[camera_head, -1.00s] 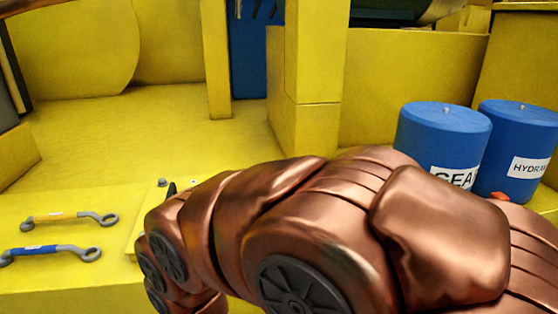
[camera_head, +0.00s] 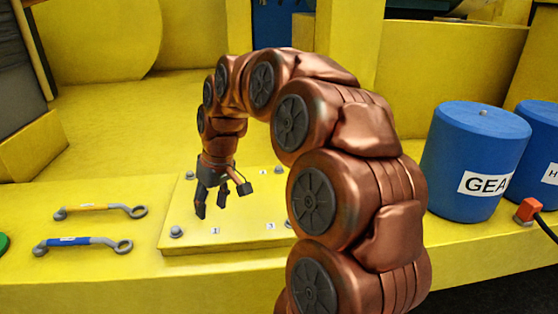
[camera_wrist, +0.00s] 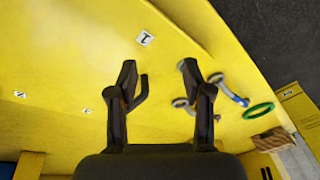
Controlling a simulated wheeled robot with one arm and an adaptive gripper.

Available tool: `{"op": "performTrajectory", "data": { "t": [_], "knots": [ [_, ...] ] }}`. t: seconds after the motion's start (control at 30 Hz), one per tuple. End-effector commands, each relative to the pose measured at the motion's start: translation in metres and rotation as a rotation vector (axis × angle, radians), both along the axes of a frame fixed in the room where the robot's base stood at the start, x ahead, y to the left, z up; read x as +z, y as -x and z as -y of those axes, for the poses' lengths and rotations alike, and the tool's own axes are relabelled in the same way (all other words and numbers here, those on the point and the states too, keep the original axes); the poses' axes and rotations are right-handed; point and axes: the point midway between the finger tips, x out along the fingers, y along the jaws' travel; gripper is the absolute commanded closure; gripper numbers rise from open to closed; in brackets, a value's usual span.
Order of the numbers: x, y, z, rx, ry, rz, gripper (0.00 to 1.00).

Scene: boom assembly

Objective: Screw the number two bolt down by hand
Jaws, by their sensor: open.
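My gripper (camera_head: 211,204) points down over the left part of a yellow plate (camera_head: 245,205), fingers apart and empty. In the wrist view the open fingers (camera_wrist: 162,90) have only yellow surface between them. A grey bolt (camera_head: 190,175) stands at the plate's back-left corner, just left of my gripper; its label is not readable, so I cannot confirm it is number two. Other bolts stand at the front left (camera_head: 177,232), by label 1 (camera_head: 215,231), and at the back right (camera_head: 278,170).
An orange-handled wrench (camera_head: 100,210) and a blue-handled wrench (camera_head: 83,243) lie left of the plate. Blue drums (camera_head: 475,160) and an orange connector (camera_head: 528,210) are at the right. A yellow post (camera_head: 345,60) rises behind my arm. The deck behind the plate is clear.

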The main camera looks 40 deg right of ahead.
Motion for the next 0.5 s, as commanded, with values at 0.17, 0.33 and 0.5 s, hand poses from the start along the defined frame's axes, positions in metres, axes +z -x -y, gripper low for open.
{"op": "performTrajectory", "data": {
  "t": [0.17,0.33,0.5],
  "knots": [
    [0.011,-0.048,0.072,-0.050,0.001,0.075,0.50],
    [0.011,-0.075,0.153,-0.110,0.025,0.133,0.50],
    [0.008,-0.084,0.235,-0.176,0.067,0.178,0.50]
  ]
}}
